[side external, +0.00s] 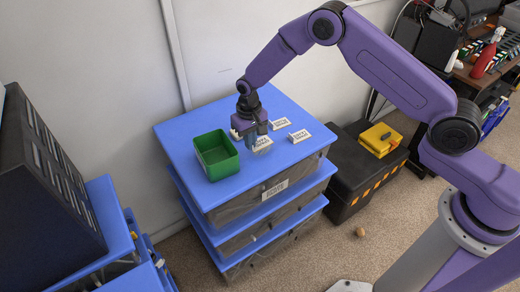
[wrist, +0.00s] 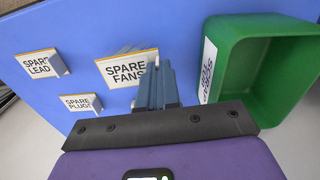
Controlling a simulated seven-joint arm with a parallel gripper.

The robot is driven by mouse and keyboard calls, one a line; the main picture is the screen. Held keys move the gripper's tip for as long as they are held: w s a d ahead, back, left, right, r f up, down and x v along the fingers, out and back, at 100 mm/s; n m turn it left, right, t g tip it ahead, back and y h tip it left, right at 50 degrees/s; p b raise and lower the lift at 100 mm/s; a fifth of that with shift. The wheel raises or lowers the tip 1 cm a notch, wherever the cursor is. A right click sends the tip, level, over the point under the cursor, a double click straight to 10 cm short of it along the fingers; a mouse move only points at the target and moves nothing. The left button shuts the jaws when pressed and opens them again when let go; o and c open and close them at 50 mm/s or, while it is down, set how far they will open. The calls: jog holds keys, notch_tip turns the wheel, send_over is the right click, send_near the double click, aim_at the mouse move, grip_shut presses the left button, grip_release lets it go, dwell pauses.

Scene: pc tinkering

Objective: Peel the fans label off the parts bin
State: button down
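The green parts bin (wrist: 262,70) stands open and empty on the blue lid; it also shows in the side view (side external: 216,158). A white label with dark, sideways lettering (wrist: 208,68) is on its wall facing my gripper; I cannot read it surely. My gripper (wrist: 157,68) points down beside that wall, its blue-grey fingers close together with no clear gap. In the side view my gripper (side external: 256,142) is right of the bin. A SPARE FANS card (wrist: 127,68) stands beside the fingers, partly behind them.
A SPARE LEAD card (wrist: 42,64) and a SPARE PLUG card (wrist: 80,103) stand on the same lid. The blue lid (side external: 205,116) tops stacked drawers against a wall. A black box with a yellow case (side external: 380,139) is to the right.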

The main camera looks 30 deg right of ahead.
jog(key=shift+r, duration=2.5)
